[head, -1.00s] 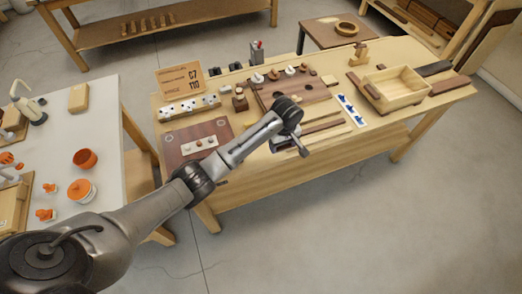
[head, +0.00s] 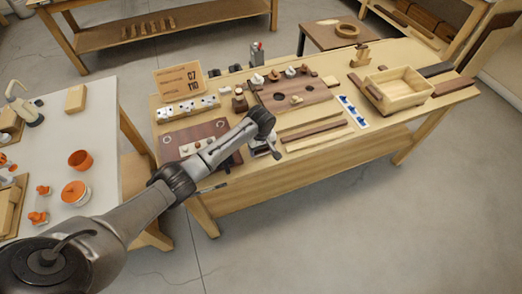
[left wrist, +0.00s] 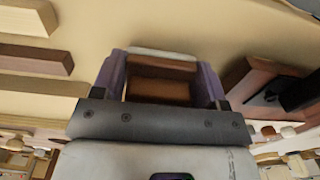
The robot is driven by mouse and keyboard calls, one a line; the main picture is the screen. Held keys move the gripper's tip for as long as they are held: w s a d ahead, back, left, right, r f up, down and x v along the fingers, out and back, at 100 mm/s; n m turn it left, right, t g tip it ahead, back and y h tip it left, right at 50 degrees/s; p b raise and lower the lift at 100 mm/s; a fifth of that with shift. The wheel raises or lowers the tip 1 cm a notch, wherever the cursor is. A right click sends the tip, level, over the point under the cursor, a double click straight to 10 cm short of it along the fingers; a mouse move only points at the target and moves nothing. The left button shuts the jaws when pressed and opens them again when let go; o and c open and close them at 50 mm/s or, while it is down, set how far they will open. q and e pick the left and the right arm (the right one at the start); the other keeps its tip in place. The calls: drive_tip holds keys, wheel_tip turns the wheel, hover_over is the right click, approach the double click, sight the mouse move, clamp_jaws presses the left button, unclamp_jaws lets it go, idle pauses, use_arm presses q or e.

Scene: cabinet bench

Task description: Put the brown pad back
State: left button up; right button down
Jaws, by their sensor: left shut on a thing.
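My left gripper (head: 267,148) is over the front edge of the workbench, right of the dark brown board (head: 171,141). In the left wrist view, its two fingers (left wrist: 160,72) are shut on the brown pad (left wrist: 158,91), a small brown block that sits between them. A pale strip shows at the far side of the pad. In the head view the gripper and wrist hide most of the pad, and I cannot tell whether it touches the bench.
A holed brown board (head: 318,90) lies behind the gripper. Long wooden strips (head: 318,132) lie to its right, with a blue-marked white card (head: 352,111) and an open wooden box (head: 398,90) beyond. A cardboard sign (head: 180,80) stands at the back left.

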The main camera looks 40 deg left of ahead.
use_arm(q)
drive_tip(key=shift+f, duration=0.3)
drive_tip(key=shift+f, duration=0.1)
